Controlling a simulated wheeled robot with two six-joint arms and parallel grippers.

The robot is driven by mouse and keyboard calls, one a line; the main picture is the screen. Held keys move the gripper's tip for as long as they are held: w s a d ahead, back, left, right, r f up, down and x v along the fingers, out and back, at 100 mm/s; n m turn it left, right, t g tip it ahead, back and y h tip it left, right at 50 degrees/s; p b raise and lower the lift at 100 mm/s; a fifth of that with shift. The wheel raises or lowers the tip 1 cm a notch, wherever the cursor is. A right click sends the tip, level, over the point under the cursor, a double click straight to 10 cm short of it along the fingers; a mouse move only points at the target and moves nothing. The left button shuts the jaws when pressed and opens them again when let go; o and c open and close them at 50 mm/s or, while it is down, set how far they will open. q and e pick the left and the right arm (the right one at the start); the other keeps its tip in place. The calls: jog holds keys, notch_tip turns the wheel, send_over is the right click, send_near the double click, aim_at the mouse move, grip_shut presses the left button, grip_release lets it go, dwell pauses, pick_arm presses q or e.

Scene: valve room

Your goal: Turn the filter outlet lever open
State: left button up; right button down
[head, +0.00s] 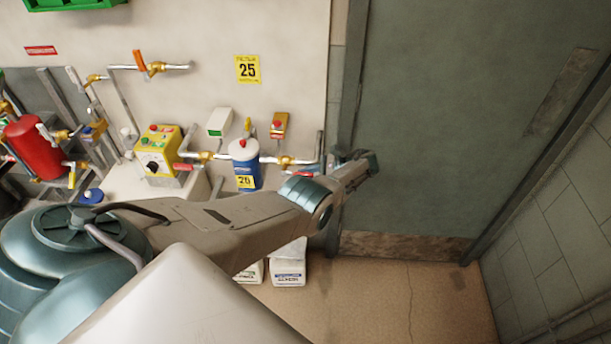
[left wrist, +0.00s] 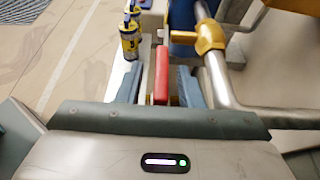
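In the left wrist view my left gripper (left wrist: 161,92) is open, one finger on each side of a red lever (left wrist: 161,78). Gaps show on both sides of the lever. The brass valve (left wrist: 208,37) shows beyond. My right gripper is not in view.
A silver pipe (left wrist: 226,92) runs close to the right finger. A yellow control box (head: 157,150) and a red tank (head: 35,145) are left of the filter. White containers (head: 288,272) stand on the floor below. A grey door (head: 450,120) is at the right.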

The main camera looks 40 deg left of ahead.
pick_arm(q)
jog(key=b+v, duration=0.5)
jog(key=v, duration=0.5)
jog(key=shift+w+d, duration=0.25)
jog(key=shift+d, duration=0.05)
